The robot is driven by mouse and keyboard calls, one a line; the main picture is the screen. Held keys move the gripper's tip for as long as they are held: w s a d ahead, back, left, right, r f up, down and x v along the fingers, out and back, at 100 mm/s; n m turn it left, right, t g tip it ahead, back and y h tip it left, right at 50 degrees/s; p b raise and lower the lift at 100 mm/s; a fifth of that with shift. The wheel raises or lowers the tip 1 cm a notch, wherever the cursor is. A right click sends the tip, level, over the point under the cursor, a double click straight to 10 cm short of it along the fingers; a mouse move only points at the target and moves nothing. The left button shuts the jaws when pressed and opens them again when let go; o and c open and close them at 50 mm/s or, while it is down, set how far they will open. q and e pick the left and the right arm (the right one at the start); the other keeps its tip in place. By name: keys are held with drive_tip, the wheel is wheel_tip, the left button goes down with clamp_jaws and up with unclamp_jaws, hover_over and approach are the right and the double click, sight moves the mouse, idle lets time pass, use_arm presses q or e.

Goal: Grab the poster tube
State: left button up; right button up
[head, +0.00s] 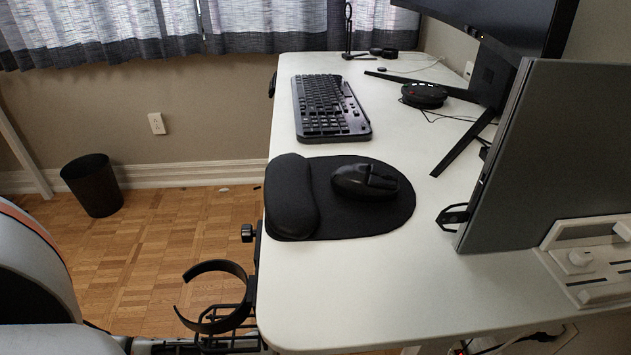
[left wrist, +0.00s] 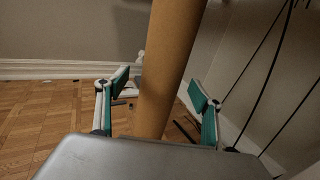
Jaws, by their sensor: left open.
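The poster tube (left wrist: 168,60) is a brown cardboard cylinder that shows in the left wrist view. It stands roughly upright with a slight tilt, and its upper end is out of the picture. My left gripper (left wrist: 159,88) is open, with one green-padded finger on each side of the tube. The tube appears in the gap between the fingers, with space visible on both sides. I cannot tell how deep between the pads it is. The head view shows neither the tube nor either gripper.
The white desk (head: 350,285) carries a keyboard (head: 327,108), a mouse (head: 365,182) on a black pad and a monitor. A black ring holder (head: 220,300) juts from its edge. A bin (head: 92,185) stands on the floor. Cables (left wrist: 263,75) hang right of the tube.

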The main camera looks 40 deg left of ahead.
use_arm(q)
drive_tip(key=x, duration=0.3)
drive_tip(key=shift+w+f+b, duration=0.15)
drive_tip(key=shift+w+b, duration=0.2)
clamp_jaws()
